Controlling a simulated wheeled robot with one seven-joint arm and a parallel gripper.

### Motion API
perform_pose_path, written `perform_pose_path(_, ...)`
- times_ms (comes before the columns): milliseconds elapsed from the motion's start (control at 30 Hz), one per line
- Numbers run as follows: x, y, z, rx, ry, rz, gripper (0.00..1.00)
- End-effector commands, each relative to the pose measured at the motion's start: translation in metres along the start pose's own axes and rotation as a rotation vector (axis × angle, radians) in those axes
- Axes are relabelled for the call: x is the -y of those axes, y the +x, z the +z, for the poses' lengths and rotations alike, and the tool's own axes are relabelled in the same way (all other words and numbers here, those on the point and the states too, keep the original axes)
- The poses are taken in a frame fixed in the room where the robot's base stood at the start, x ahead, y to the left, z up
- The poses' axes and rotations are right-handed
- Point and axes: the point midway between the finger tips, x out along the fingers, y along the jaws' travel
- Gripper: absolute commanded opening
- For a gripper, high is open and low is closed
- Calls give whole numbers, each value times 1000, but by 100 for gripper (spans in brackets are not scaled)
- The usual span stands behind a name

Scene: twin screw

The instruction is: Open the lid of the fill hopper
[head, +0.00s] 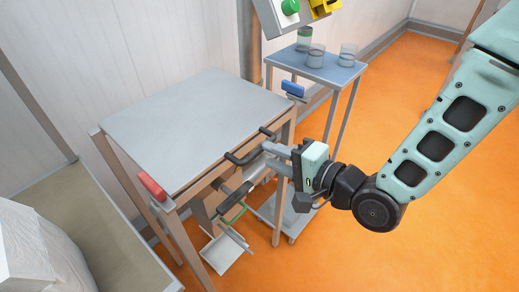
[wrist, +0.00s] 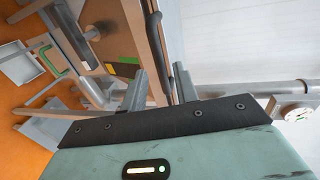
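The fill hopper looks to be the box with a flat, closed grey lid (head: 190,125) in the head view. A black bar handle (head: 240,158) runs along the lid's front edge; what seems to be this handle also shows in the wrist view (wrist: 156,45). My gripper (head: 263,160) reaches in from the right, with its fingertips close to the handle's right part. In the wrist view my gripper (wrist: 160,72) has its two fingers apart, with the dark bar showing in line with the gap. I cannot tell whether the fingers touch it.
A red block (head: 152,186) and a blue block (head: 292,88) sit at the box's corners. A small table (head: 325,72) with several jars stands behind. Orange floor is clear at right.

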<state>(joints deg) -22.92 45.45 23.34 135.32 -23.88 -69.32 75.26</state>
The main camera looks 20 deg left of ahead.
Motion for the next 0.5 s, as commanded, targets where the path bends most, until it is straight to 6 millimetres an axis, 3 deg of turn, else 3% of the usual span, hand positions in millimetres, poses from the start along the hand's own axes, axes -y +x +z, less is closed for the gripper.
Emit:
perform_pose_path(200,1,34,0,0,0,-1,30)
perform_pose_path(500,0,47,0,0,0,0,30)
